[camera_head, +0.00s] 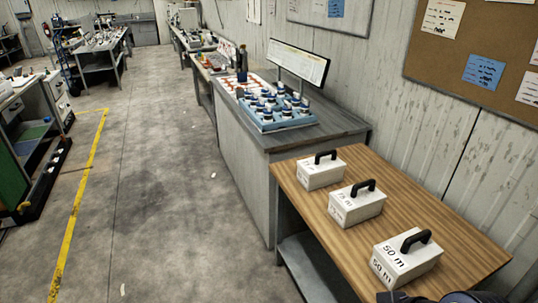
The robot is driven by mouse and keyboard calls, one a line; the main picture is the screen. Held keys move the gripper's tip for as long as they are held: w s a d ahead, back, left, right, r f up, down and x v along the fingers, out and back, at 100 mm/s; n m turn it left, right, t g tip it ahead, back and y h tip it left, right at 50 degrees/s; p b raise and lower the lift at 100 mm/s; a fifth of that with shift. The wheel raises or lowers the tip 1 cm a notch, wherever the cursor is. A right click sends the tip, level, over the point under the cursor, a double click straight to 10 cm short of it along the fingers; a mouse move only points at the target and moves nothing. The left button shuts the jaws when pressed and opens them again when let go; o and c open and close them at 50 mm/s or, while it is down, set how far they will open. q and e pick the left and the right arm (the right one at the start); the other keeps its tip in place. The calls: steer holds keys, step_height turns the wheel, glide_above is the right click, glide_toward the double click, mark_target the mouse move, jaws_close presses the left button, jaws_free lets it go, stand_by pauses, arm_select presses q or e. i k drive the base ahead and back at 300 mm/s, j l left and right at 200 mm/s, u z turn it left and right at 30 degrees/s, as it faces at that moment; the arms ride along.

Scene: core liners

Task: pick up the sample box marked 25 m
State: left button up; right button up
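Three white boxes with black top handles stand upright in a row on a wooden-topped table at the right. The nearest box (405,262) is marked 50 m. The middle box (356,206) has a label that looks like 75 m. The farthest box (320,173) has a mark ending in m; its number is too small to read, so I cannot confirm which box is marked 25 m. Neither of my grippers can be made out. Only dark parts show at the bottom right edge.
The wooden table (440,205) has bare top around the boxes. A grey cabinet (330,130) adjoins its far end, with a blue rack of jars (275,122) and a monitor (299,62). A wall stands right of the table. The concrete floor (180,220) to the left is mostly clear.

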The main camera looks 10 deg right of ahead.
mark_target(324, 169)
steer(key=i+j, duration=0.15)
steer(key=i, duration=0.65)
steer(key=i+j, duration=0.1)
steer(key=i, duration=0.7)
steer(key=i+j+z, duration=0.1)
steer(key=i+z, duration=0.3)
steer(key=i+j+z, duration=0.15)
steer(key=z, duration=0.25)
steer(key=i+j+z, duration=0.55)
steer(key=z, duration=0.25)
steer(key=i+j+z, duration=0.25)
steer(key=j, duration=0.2)
steer(key=j+z, duration=0.3)
steer(key=j, duration=0.1)
